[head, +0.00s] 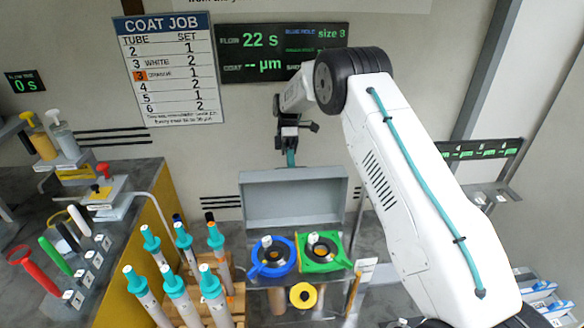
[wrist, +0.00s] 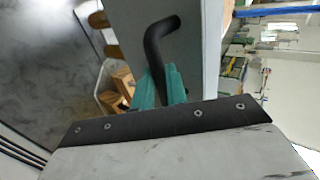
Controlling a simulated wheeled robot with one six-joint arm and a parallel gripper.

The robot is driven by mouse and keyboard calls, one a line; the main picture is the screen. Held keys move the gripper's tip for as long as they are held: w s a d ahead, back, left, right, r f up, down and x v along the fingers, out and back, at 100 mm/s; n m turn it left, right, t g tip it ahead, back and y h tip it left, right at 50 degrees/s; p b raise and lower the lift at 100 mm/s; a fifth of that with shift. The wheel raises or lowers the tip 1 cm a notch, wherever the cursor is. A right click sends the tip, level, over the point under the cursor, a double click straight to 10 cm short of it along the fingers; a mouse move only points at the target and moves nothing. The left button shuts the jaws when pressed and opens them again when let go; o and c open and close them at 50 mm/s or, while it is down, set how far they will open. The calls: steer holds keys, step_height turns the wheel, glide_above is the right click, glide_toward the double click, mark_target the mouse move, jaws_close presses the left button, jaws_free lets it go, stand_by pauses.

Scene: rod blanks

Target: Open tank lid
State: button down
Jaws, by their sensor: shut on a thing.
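The tank lid (head: 293,203) is a grey panel standing up at the back of the tank, above a blue ring fitting (head: 272,268) and a green square fitting (head: 328,262). My gripper (head: 291,158) is at the lid's top edge. In the wrist view, my gripper's teal fingers (wrist: 160,90) are shut on the black bent lid handle (wrist: 158,45), beside the grey lid face (wrist: 195,40). The handle's lower part is hidden between the fingers.
Several teal-capped tubes (head: 172,280) stand in a wooden rack left of the tank. Red, green, black and white-handled tools (head: 50,262) lie on the left bench. A job board (head: 168,68) and dark display (head: 265,52) hang on the wall behind.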

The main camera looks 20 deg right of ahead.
steer(key=shift+w+f+g, duration=0.3)
steer(key=shift+f+g, duration=0.1)
steer(key=shift+f, duration=0.2)
steer(key=shift+d, duration=0.1)
steer(key=c, duration=1.5)
jaws_free()
steer(key=shift+o, duration=0.5)
steer(key=shift+r, duration=0.2)
